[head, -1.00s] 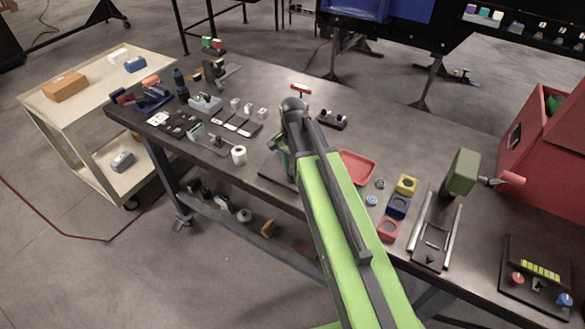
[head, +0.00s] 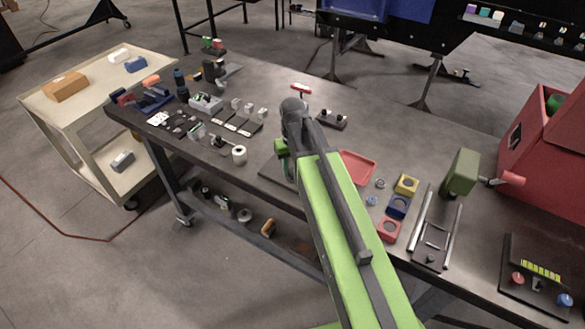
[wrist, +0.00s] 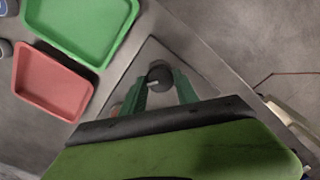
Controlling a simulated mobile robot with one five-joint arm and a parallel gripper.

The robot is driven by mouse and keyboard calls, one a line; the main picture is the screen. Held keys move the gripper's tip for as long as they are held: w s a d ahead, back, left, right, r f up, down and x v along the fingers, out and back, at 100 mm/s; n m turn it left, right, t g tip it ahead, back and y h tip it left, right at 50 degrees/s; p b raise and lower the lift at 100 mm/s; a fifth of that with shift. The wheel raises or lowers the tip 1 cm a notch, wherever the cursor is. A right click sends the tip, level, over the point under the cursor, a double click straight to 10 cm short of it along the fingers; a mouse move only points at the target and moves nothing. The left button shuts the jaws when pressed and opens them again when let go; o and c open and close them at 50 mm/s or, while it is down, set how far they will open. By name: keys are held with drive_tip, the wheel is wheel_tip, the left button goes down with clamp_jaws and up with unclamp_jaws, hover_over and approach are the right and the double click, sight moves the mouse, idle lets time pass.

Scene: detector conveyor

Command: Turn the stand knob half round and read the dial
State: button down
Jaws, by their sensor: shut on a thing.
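In the wrist view, a dark round knob (wrist: 160,76) with a small pale mark sits between the two green fingers of my gripper (wrist: 159,88). My gripper is shut on this knob. Below and around it is the stand's flat grey base plate (wrist: 150,52). In the head view, the base plate (head: 270,172) shows at the bench's front edge, left of my arm. My arm hides most of the stand and the knob there, and only a green part of my gripper (head: 281,148) shows. I cannot make out a dial face or reading.
A red tray (wrist: 52,82) and a green tray (wrist: 82,8) lie left of the stand in the wrist view. In the head view, the red tray (head: 357,168) is right of my arm. A white roll (head: 239,154) and small parts lie left. A red cabinet (head: 545,150) stands at right.

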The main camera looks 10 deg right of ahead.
sight(293, 171)
drive_tip(key=n, duration=0.3)
drive_tip(key=shift+n, duration=2.1)
drive_tip(key=c, duration=0.9)
unclamp_jaws()
drive_tip(key=shift+r, duration=0.1)
wheel_tip(293, 171, up, 17)
drive_tip(key=p, duration=1.7)
drive_tip(key=shift+r, duration=0.1)
